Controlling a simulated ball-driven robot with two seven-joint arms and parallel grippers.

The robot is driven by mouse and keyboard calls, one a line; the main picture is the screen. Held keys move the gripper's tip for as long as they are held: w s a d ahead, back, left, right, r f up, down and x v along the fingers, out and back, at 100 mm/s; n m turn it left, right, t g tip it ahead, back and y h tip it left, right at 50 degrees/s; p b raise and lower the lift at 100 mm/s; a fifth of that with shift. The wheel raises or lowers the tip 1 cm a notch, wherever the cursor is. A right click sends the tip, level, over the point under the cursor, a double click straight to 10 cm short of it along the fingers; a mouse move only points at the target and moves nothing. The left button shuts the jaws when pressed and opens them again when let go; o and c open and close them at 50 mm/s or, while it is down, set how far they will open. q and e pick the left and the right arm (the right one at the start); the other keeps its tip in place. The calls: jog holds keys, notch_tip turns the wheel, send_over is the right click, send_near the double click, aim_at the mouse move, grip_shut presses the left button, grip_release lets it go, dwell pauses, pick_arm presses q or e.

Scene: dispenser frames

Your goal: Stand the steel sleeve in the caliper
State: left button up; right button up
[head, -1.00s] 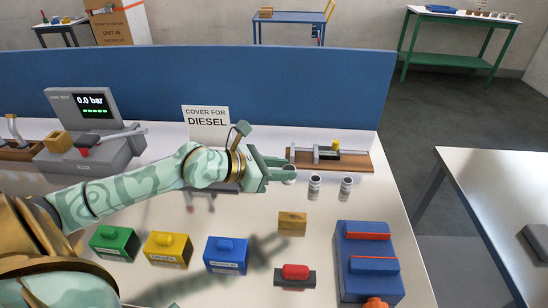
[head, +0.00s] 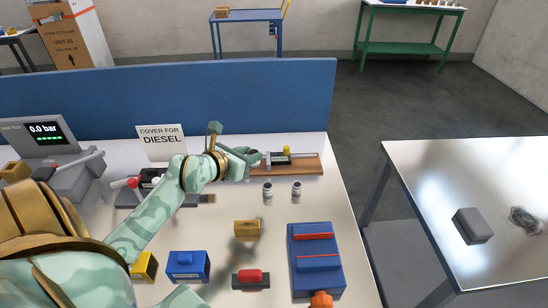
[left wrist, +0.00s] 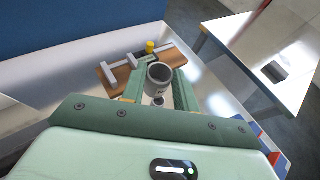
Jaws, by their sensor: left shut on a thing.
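My left gripper (head: 252,156) is shut on a grey steel sleeve (left wrist: 159,74). In the left wrist view the sleeve stands between the two fingers with its open end facing the camera. In the head view it is hard to make out. The caliper (head: 280,160) lies on a wooden board (head: 310,166) at the back of the bench, with a yellow knob (head: 287,150). It also shows just beyond the fingers in the left wrist view (left wrist: 123,64). My gripper is at the board's left end; contact cannot be told. My right gripper is out of view.
Two silvery cylinders (head: 267,191) (head: 297,188) stand in front of the board. A wooden block (head: 246,228), a red-topped block (head: 251,278) and a blue case (head: 315,260) lie nearer. A sign (head: 161,143) and a blue partition (head: 160,98) stand behind.

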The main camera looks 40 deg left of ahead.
pick_arm(q)
jog(key=w+a+f+b, duration=0.1)
jog(key=w+a+f, duration=0.1)
jog(key=w+f, duration=0.1)
jog(key=w+a+f+b, duration=0.2)
jog(key=w+a, duration=0.1)
jog(key=w+a+f+b, duration=0.2)
jog(key=w+f, duration=0.1)
jog(key=shift+w+a+f, duration=0.1)
jog(key=shift+a+f, duration=0.05)
jog(key=shift+f, duration=0.15)
jog(key=shift+w+a+f, duration=0.1)
jog(key=shift+f, duration=0.05)
jog(key=f, duration=0.1)
jog(key=f+b, duration=0.2)
jog(key=shift+w+a+f, duration=0.15)
jog(key=shift+w+f, duration=0.15)
jog(key=shift+f, duration=0.1)
jog(key=shift+r, duration=0.1)
jog(key=shift+s, duration=0.1)
jog(key=o, duration=0.7)
